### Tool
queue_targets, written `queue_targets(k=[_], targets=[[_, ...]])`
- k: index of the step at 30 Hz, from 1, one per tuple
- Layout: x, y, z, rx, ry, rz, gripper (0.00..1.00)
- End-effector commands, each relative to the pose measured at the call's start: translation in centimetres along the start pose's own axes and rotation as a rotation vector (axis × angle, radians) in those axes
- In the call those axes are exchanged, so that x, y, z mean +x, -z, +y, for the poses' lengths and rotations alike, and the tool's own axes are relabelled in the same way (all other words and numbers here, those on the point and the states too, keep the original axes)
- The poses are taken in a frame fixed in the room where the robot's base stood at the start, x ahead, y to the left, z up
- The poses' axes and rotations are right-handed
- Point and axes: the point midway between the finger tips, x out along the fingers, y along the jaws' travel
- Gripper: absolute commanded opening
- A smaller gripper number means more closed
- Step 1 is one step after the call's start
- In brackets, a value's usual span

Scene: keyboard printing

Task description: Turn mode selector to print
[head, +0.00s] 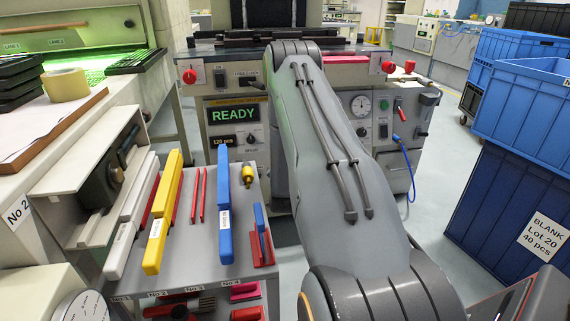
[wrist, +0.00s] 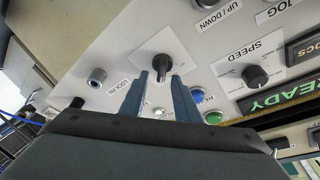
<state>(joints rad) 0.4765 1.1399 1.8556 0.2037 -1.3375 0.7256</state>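In the wrist view, a black rotary knob (wrist: 161,67) sits on a white plate on the machine's pale panel. It looks like the mode selector, but its markings are too small to read. My gripper (wrist: 160,79) is open, with one finger on each side of the knob in the picture. Gaps show between knob and fingers; whether the fingertips reach its depth I cannot tell. In the head view, my arm hides the gripper and this knob. The READY display (head: 234,114) is lit green; it also shows in the wrist view (wrist: 281,96).
The speed knob (wrist: 255,76) and blue (wrist: 196,95) and green (wrist: 213,118) buttons lie right of the fingers. A silver lock (wrist: 97,76) lies left. In the head view, a tool stand (head: 190,268) is left of my arm and blue crates (head: 522,105) are right.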

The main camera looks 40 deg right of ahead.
Motion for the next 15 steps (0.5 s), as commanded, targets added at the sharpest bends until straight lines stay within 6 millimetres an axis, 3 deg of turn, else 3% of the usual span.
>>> queue_targets(k=[9, 15], targets=[[-4.9, 0.0, -0.1, -0.002, -0.001, -0.004, 0.29], [-7.1, 0.0, -0.1, 0.000, -0.001, -0.002, 0.29]])
